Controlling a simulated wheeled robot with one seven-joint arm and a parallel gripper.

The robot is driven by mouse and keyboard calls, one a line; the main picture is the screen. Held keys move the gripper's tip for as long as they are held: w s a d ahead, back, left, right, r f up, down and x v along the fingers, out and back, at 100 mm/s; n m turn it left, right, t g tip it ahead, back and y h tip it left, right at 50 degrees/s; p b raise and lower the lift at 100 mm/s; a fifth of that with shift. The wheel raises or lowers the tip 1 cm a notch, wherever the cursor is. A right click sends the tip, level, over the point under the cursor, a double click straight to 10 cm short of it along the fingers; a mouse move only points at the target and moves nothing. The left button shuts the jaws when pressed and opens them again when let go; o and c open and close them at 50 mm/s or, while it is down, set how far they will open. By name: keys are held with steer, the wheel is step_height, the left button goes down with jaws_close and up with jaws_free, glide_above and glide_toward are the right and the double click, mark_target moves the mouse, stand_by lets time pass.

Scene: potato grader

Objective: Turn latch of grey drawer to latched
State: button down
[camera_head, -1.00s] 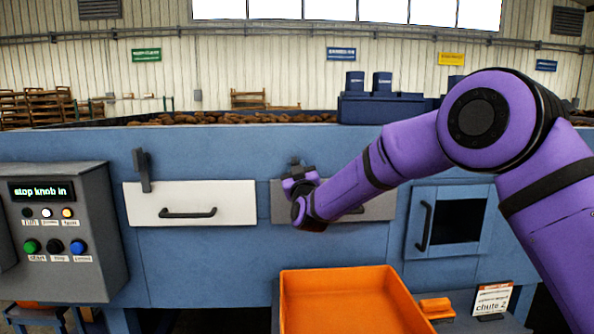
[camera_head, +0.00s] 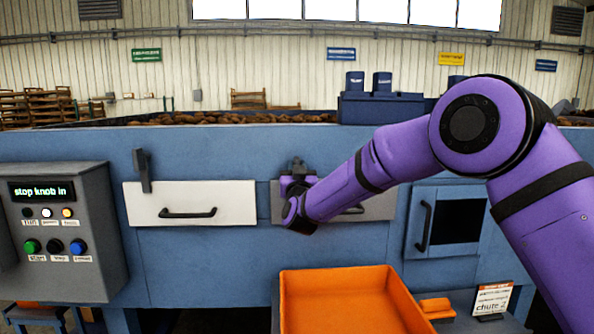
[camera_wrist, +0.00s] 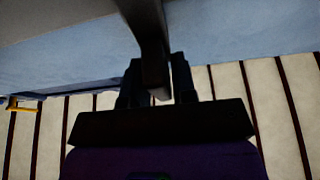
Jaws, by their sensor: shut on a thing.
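The grey drawer (camera_head: 376,208) is closed in the blue machine front, partly hidden behind my purple arm. Its dark latch (camera_head: 297,166) shows just above the drawer's upper left part. My gripper (camera_head: 297,176) is at this latch, and its fingers are mostly hidden by my wrist in the head view. In the wrist view my gripper (camera_wrist: 156,88) is shut on the dark latch bar (camera_wrist: 152,45), with one finger on each side. The exact angle of the latch is hard to tell in the head view.
A white drawer (camera_head: 190,203) with an upright dark latch (camera_head: 143,170) is on the left. A control box (camera_head: 58,235) reads "stop knob in". An orange tray (camera_head: 345,300) stands below the grey drawer. A small door (camera_head: 424,222) with a dark window is on the right.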

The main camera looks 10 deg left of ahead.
steer(key=c, duration=1.1)
jaws_free()
steer(key=shift+s+f, duration=0.1)
steer(key=v, duration=1)
steer(key=shift+s+f, duration=0.1)
steer(key=shift+s, duration=0.15)
steer(key=shift+d, duration=0.1)
